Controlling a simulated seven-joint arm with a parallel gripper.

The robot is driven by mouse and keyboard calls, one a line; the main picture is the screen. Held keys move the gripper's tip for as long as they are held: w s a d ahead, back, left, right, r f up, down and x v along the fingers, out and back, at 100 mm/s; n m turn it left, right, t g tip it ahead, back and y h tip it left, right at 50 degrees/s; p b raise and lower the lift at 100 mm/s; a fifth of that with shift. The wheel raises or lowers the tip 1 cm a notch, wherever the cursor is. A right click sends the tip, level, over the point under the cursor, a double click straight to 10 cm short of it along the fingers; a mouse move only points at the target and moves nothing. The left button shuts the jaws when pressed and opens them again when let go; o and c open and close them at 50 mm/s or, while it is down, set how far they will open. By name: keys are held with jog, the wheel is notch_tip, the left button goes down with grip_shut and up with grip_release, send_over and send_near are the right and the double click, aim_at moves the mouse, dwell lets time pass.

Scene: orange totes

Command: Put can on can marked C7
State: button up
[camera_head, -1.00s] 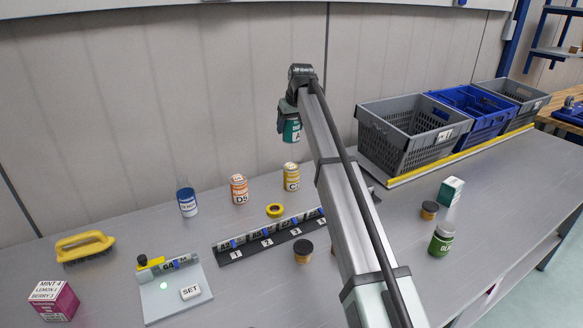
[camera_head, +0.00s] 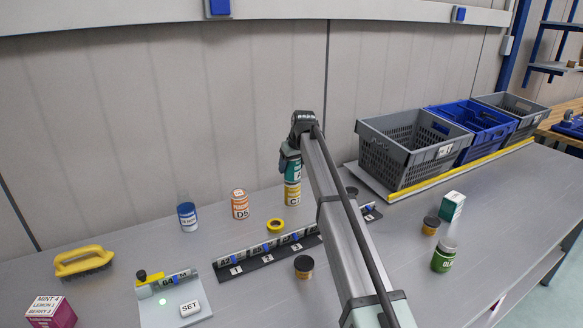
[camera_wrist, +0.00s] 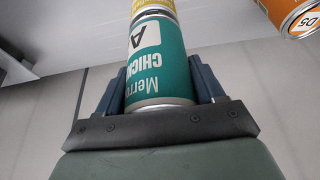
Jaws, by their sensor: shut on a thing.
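A teal can with a letter A on its label (camera_head: 294,172) is held in my gripper (camera_head: 290,165). My gripper is shut on its sides; the can also shows in the wrist view (camera_wrist: 158,62) between the two dark fingers. The yellow can (camera_head: 292,194) stands upright on the table directly below it; only part of its marking, a C, can be read. The teal can is lined up over the yellow can's top, end to end, and they look touching or nearly so. In the wrist view the yellow can (camera_wrist: 153,5) shows just beyond the teal can.
An orange can marked D5 (camera_head: 240,205) and a blue can (camera_head: 187,216) stand to the left. A grey crate (camera_head: 400,165) stands to the right.

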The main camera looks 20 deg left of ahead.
jog(key=shift+f, duration=0.35)
jog(key=shift+f, duration=0.1)
jog(key=o, duration=1.3)
jog(key=v, duration=1.2)
